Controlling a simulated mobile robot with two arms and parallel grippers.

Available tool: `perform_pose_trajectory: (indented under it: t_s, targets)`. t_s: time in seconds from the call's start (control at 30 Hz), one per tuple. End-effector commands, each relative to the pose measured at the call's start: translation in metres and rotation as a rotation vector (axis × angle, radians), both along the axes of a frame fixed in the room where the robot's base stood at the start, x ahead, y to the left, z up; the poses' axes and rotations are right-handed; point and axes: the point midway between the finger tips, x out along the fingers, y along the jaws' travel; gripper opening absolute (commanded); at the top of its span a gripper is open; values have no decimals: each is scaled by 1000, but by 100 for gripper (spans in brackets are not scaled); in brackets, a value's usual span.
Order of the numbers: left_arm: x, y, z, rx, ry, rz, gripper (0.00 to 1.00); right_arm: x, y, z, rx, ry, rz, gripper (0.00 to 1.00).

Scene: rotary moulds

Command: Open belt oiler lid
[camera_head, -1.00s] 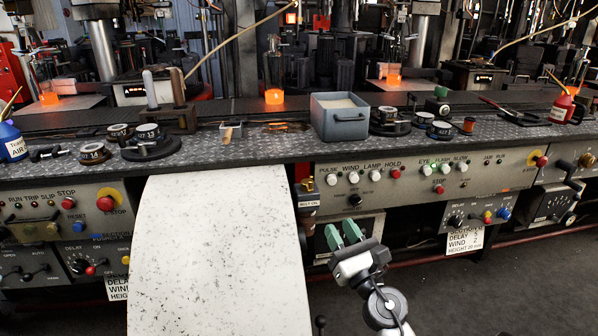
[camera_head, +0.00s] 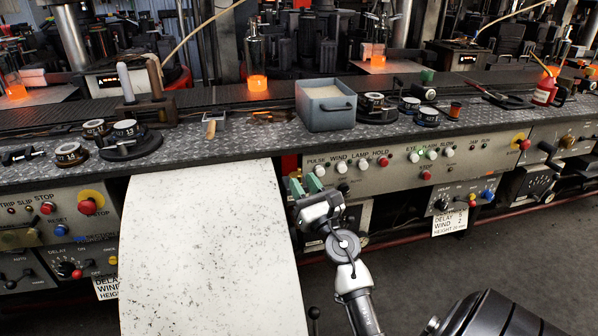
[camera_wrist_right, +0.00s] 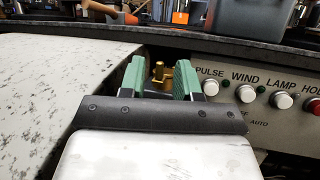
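My right gripper (camera_head: 305,184) has green fingers and is in front of the bench's front panel, just right of the white curved sheet. In the right wrist view its fingers (camera_wrist_right: 160,80) stand apart. A small brass fitting (camera_wrist_right: 159,74), which looks like the belt oiler, shows in the gap between them. It seems to lie at or beyond the fingertips, and I see no contact. Its lower part is hidden, and I cannot make out whether its lid is open. In the head view the gripper covers that spot. My left gripper is not in view.
The white speckled sheet (camera_head: 205,250) stands close left of my right gripper. The control panel (camera_head: 420,165) with buttons and lamps is to its right. Glowing glass stands behind.

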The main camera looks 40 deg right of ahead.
Motion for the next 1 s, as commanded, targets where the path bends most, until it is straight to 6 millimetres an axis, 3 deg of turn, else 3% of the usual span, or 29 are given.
perform_pose_trajectory:
  t_s: [0.2,0.53,0.77,1.0]
  targets:
    - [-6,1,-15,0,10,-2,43,20,-5,10,1,-1,0,32]
    - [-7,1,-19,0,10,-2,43,24,-6,10,1,0,0,32]
    - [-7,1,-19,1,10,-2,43,23,-6,10,1,0,0,0]
    - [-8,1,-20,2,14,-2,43,23,-6,9,0,0,10,0]
